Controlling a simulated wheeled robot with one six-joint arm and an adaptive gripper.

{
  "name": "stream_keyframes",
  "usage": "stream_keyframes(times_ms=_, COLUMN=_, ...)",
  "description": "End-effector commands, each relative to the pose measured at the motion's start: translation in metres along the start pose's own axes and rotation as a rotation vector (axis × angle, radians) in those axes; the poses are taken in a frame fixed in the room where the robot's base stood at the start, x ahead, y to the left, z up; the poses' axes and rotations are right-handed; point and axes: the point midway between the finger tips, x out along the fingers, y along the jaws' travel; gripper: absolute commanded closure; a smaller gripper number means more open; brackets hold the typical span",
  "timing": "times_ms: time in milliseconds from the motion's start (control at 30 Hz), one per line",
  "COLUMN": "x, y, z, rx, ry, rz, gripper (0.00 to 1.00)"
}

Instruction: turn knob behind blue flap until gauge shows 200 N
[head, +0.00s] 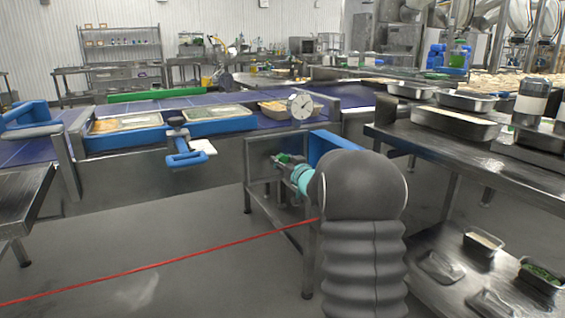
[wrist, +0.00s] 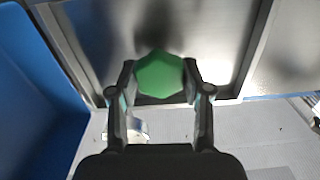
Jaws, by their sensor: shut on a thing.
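A green hexagonal knob (wrist: 160,75) sits between the two fingertips of my gripper (wrist: 160,82) in the wrist view, and the fingers are shut on it. In the head view my gripper (head: 284,161) reaches the frame under the conveyor, and the knob is mostly hidden there. The blue flap (head: 334,146) stands out beside my arm; it also shows as a blue panel at the left of the wrist view (wrist: 35,95). The gauge (head: 301,105) is a round white dial on the conveyor edge above; its reading is too small to tell.
The conveyor (head: 220,97) carries trays in blue carriers. A blue handle (head: 186,158) juts from its front. A steel table (head: 450,150) with metal pans stands at the right, with a lower shelf. A red line crosses the open floor at left.

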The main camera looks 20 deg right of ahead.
Motion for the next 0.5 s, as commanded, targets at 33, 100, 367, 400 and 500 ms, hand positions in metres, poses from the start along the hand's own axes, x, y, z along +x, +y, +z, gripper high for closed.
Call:
stream_keyframes(times_ms=33, x=0.0000, y=0.0002, z=0.0004, rx=-0.006, ry=0.000, rz=0.000, gripper=0.86)
stream_keyframes(times_ms=100, x=0.0000, y=0.0002, z=0.0010, rx=-0.019, ry=0.001, rz=0.000, gripper=0.86)
stream_keyframes(times_ms=367, x=0.0004, y=-0.0001, z=0.0030, rx=-0.147, ry=0.002, rz=-0.001, gripper=0.86)
stream_keyframes(times_ms=400, x=0.0004, y=-0.0001, z=0.0032, rx=-0.178, ry=0.002, rz=-0.001, gripper=0.86)
stream_keyframes(times_ms=500, x=0.0003, y=-0.0006, z=0.0038, rx=-0.262, ry=0.003, rz=-0.001, gripper=0.86)
